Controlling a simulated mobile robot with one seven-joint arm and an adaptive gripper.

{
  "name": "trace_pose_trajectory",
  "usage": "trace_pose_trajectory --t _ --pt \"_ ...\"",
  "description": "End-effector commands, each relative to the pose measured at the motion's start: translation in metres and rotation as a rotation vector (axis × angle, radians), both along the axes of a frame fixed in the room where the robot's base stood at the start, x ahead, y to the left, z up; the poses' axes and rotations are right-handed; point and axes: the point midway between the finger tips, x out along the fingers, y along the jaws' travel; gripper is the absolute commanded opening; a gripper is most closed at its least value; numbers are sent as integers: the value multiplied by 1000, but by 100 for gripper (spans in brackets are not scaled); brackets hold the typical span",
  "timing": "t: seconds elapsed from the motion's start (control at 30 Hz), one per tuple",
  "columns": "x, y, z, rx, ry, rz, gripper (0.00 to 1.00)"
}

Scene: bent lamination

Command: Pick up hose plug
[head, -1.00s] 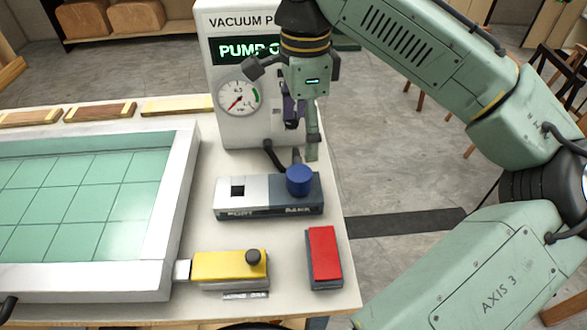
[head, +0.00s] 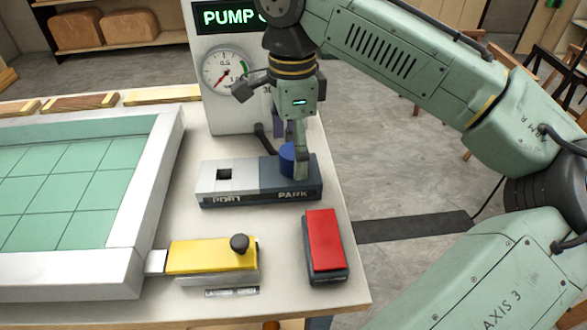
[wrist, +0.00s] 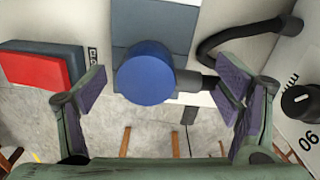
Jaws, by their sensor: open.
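The hose plug is a blue round knob (head: 287,158) on the PARK half of the block (head: 240,180). It also shows in the wrist view as a blue disc (wrist: 146,73), with a dark hose (wrist: 235,38) leading off to the right. My gripper (head: 293,165) is down at the plug, its fingers at about the plug's height. In the wrist view my gripper (wrist: 160,93) is open, with one finger on each side of the plug and a visible gap on both sides. Part of the plug is hidden behind a finger in the head view.
The vacuum pump (head: 225,100) with its gauge stands close behind the block. A red-topped block (head: 323,240) sits at the table's right edge, and a yellow slider block (head: 210,257) is in front. The white-framed tray (head: 118,235) is at left.

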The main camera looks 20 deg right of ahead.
Motion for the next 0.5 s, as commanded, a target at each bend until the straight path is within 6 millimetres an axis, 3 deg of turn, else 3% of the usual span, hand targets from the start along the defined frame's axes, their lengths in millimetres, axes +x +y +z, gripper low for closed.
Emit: trace_pose_trajectory --t 0.17,0.5 --pt "0 0 1 0 0 0 83" --pt "0 0 1 0 0 0 61"
